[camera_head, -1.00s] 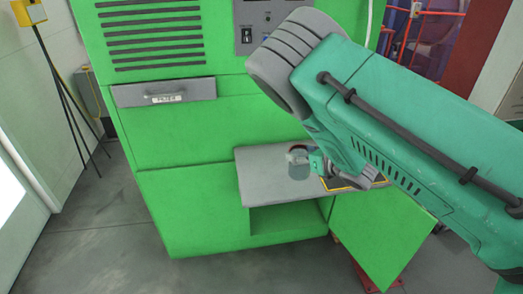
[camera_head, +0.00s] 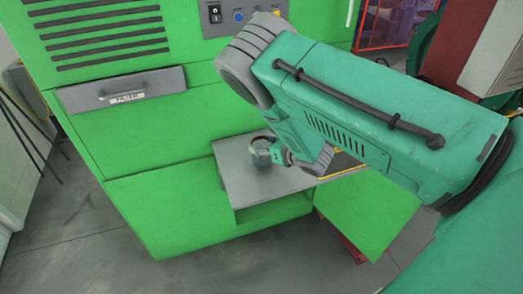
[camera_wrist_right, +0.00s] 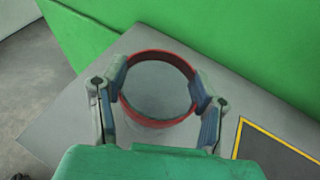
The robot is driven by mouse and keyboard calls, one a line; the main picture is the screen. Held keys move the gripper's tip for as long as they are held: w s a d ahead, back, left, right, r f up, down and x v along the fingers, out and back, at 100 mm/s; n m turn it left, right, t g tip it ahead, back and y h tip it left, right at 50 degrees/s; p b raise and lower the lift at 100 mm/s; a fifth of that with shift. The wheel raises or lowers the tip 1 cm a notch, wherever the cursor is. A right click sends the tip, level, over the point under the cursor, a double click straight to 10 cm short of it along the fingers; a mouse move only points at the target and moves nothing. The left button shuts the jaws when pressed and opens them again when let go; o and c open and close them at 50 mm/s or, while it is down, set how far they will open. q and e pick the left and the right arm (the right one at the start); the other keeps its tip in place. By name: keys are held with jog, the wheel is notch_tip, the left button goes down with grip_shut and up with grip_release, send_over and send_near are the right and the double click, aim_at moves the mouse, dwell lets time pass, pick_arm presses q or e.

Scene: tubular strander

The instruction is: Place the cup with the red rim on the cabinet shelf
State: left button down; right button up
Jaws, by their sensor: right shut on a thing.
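The cup with the red rim (camera_wrist_right: 157,54) is between the two fingers of my right gripper (camera_wrist_right: 160,92) in the right wrist view. The fingers are shut on it from both sides. In the head view the cup (camera_head: 262,158) is small and grey, over the grey cabinet shelf (camera_head: 240,188); my right gripper (camera_head: 270,150) is partly hidden by my arm. The shelf also shows in the right wrist view (camera_wrist_right: 75,125). I cannot tell whether the cup's base touches the shelf. My left gripper is not in view.
The green cabinet (camera_head: 150,130) rises behind the shelf, with a grey filter drawer (camera_head: 122,90) and a control panel (camera_head: 240,15). A green door panel (camera_head: 370,210) stands at the right of the shelf. A yellow-edged dark patch (camera_wrist_right: 275,145) lies on the shelf, right of the cup.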

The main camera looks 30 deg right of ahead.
aim_at(260, 163)
jog(key=shift+s+a+f, duration=0.1)
jog(key=shift+a+f, duration=0.1)
jog(key=shift+f, duration=0.95)
jog(key=shift+a+f, duration=0.1)
jog(key=shift+a, duration=0.05)
jog(key=shift+f, duration=0.15)
jog(key=o, duration=1.1)
jog(key=shift+o, duration=0.2)
jog(key=shift+d, duration=0.2)
